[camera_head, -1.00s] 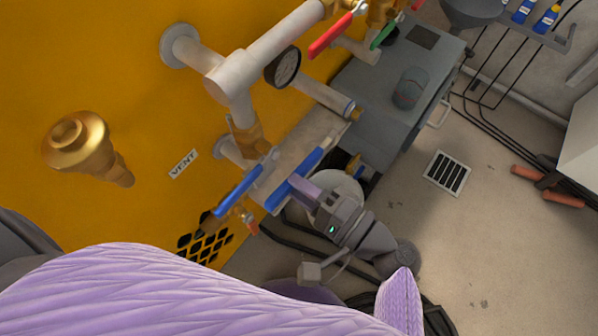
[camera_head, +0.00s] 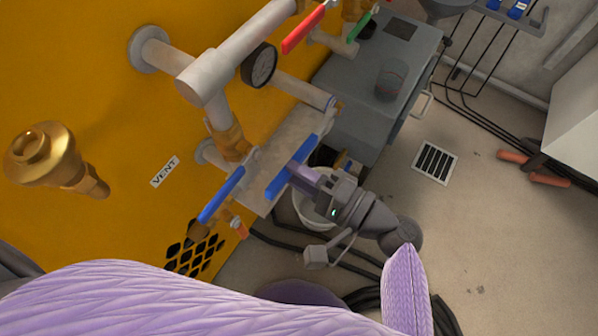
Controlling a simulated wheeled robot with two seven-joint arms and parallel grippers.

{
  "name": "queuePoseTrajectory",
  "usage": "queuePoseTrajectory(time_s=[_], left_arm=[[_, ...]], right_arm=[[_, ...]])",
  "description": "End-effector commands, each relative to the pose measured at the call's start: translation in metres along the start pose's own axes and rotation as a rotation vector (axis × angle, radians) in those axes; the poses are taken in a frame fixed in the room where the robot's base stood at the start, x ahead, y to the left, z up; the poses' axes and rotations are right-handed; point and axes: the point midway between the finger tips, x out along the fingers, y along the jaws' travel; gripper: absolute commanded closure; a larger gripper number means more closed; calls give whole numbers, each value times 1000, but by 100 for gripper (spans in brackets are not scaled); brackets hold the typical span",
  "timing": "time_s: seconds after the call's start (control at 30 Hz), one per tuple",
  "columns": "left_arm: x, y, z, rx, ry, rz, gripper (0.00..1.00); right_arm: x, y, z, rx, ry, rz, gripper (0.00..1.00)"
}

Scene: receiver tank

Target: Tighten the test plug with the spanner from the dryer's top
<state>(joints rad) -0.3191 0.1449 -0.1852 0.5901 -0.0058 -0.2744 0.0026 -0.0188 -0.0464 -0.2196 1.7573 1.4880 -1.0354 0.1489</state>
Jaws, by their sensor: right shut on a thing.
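The bar stands over a grey plate below the pipes. It may be the spanner's handle; I see no clear jaw end. A second blue bar (camera_head: 220,196) lies to its left, near the brass fitting (camera_head: 229,141). I cannot tell for sure which fitting is the test plug. A grey cabinet (camera_head: 350,120), perhaps the dryer, stands behind, with a dark cylinder (camera_head: 391,80) on top. My left gripper is not in view.
The yellow tank (camera_head: 90,90) fills the left, with a VENT label (camera_head: 165,171) and a large brass valve (camera_head: 45,157). A pressure gauge (camera_head: 260,65) and red lever (camera_head: 303,31) crowd the pipework. A white bucket (camera_head: 312,212) is below my gripper. Open floor lies right, around a drain (camera_head: 435,163).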

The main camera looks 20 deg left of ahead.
Motion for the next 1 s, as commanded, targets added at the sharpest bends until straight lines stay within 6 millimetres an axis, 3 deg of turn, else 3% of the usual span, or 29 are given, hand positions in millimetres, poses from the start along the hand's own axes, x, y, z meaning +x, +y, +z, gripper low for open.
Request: queuePoseTrajectory(time_s=[0.53, 1.0], left_arm=[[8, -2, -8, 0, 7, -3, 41], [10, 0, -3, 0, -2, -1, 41]], right_arm=[[0, 0, -18, -1, 0, 0, 100], [0, 0, -23, -1, 0, 0, 100]])
